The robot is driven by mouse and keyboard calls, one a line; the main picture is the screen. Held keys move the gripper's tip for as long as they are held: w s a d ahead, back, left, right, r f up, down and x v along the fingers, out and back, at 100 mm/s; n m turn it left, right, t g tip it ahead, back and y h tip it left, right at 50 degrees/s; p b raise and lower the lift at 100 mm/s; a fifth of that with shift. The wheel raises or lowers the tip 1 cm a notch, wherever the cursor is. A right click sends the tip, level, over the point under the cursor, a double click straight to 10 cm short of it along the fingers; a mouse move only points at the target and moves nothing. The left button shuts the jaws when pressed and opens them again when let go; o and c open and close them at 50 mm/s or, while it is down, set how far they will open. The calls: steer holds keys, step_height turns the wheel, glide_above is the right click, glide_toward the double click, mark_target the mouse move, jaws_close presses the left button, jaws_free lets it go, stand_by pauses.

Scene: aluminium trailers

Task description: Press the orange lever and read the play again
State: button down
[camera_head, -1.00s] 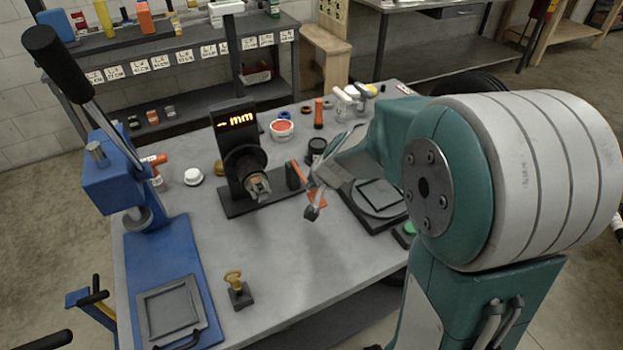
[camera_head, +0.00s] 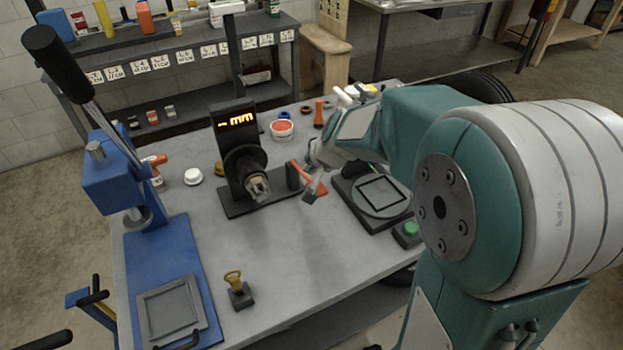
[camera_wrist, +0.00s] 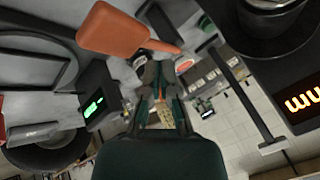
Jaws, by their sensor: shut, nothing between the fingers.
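The orange lever (camera_head: 298,174) is on the right of the black gauge stand (camera_head: 232,155), partly hidden by my gripper (camera_head: 311,190). In the wrist view its flat orange paddle (camera_wrist: 125,32) lies up and left of my gripper (camera_wrist: 158,68). My fingers are together and empty beside the lever; whether they touch it I cannot tell. The stand's display (camera_head: 236,120) shows dashes and "mm" in orange; the wrist view cuts it off (camera_wrist: 303,98). A round chuck with a metal part (camera_head: 258,187) sits on the stand.
A blue press (camera_head: 165,270) stands at the left with its long handle raised. A brass-knobbed block (camera_head: 238,290) is at the front. A black plate device (camera_head: 365,208) and green button (camera_head: 410,229) are at the right. The table's middle front is clear.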

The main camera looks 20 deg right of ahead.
mark_target(309, 179)
steer(key=shift+w+a+r, duration=0.1)
steer(key=shift+w+r, duration=0.15)
steer(key=shift+r, duration=0.9)
steer(key=shift+w+r, duration=0.25)
steer(key=shift+r, duration=1.05)
steer(key=shift+s+r, duration=0.15)
steer(key=shift+s, duration=0.05)
steer(key=s+r+n+h, duration=0.2)
steer(key=s+n, duration=0.3)
steer(key=s, duration=2)
steer(key=shift+s+r+n+g, duration=0.3)
steer(key=shift+r+n+g, duration=0.1)
steer(key=shift+r, duration=0.3)
